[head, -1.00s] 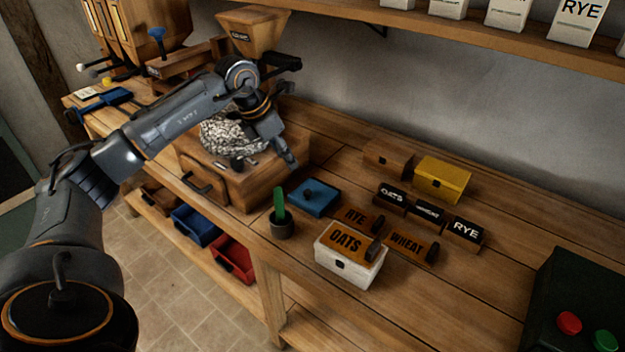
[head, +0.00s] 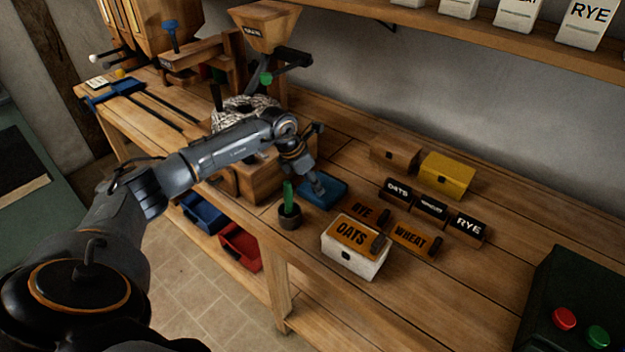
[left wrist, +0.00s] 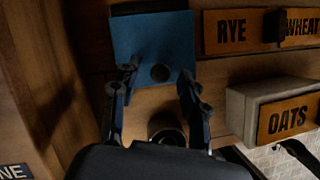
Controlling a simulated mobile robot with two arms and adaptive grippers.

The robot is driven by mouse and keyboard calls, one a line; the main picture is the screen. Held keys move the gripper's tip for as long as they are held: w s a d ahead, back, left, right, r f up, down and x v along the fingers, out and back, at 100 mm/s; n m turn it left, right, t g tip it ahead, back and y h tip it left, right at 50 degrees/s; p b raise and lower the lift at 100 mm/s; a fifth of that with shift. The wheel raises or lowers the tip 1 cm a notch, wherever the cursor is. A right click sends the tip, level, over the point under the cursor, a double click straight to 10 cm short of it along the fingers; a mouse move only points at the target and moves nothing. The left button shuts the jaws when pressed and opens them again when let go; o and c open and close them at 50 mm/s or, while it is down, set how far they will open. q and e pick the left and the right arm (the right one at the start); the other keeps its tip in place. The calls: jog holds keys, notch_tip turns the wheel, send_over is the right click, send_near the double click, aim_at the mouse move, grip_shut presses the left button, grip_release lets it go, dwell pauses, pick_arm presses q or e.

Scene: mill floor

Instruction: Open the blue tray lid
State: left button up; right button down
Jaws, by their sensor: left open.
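The blue tray with its flat lid (head: 335,190) sits on the bench, right of the wooden mill box. My left gripper (head: 317,190) is over it, pointing down, and hides part of the lid and its knob. In the left wrist view the blue lid (left wrist: 145,38) lies ahead with a dark round knob (left wrist: 160,73) near its close edge. My left gripper (left wrist: 158,82) is open, one finger on each side of the knob. I cannot tell whether the fingers touch the lid. The lid looks shut. My right gripper is not in view.
A dark pot with a green stick (head: 289,212) stands close in front of the tray. An OATS box (head: 352,262), RYE (head: 364,213) and WHEAT (head: 413,238) plaques stand to the right. A yellow box (head: 447,175) is behind.

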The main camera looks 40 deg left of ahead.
pick_arm(q)
grip_shut()
jog(key=shift+r, duration=0.15)
